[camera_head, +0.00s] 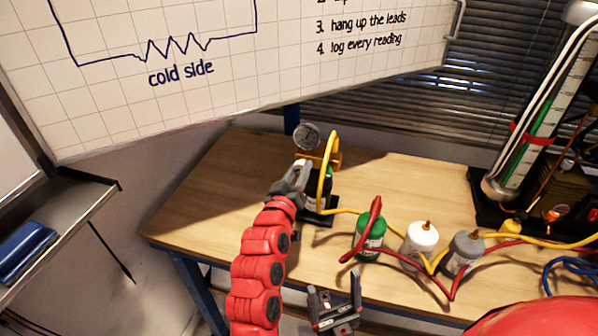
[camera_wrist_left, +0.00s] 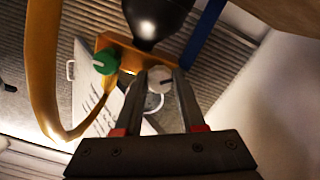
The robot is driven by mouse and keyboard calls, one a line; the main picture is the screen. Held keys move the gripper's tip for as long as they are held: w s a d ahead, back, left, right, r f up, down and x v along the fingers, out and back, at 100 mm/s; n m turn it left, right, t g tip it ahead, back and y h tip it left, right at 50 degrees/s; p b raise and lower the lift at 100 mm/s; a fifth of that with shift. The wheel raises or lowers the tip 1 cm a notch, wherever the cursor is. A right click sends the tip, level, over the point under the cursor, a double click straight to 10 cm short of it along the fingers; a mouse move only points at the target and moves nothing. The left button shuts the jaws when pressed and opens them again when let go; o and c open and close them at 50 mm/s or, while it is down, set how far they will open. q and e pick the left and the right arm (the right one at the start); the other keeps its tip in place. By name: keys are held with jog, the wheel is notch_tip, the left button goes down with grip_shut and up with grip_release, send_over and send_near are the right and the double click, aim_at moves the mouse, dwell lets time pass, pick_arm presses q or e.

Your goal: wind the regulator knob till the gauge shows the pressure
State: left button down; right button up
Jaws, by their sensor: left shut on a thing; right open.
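The round gauge (camera_head: 307,136) stands on a small brass rig at the back of the bench; its reading is too small to make out. My left gripper (camera_head: 301,168) is just below the gauge, in front of the rig. In the left wrist view, its two fingers (camera_wrist_left: 160,82) are shut on a pale grey knob (camera_wrist_left: 160,76) with a dark line on its face. A green knob (camera_wrist_left: 105,61) sits to the left on the brass block (camera_wrist_left: 118,42). My right gripper (camera_head: 338,303) is open and empty, low at the bench's front edge.
A yellow hose (camera_head: 325,168) loops beside the rig. Green (camera_head: 369,238), white (camera_head: 419,243) and grey (camera_head: 463,253) canisters stand to the right, with red and yellow leads among them. A tall tube stand (camera_head: 538,125) is at the far right. The bench's left part is clear.

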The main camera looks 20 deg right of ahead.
pick_arm(q)
jog(key=shift+f, duration=0.15)
jog(key=c, duration=0.5)
grip_release()
jog(key=p+v, duration=0.4)
jog(key=v, duration=1.3)
jog(key=shift+s, duration=0.2)
jog(key=shift+a, duration=0.1)
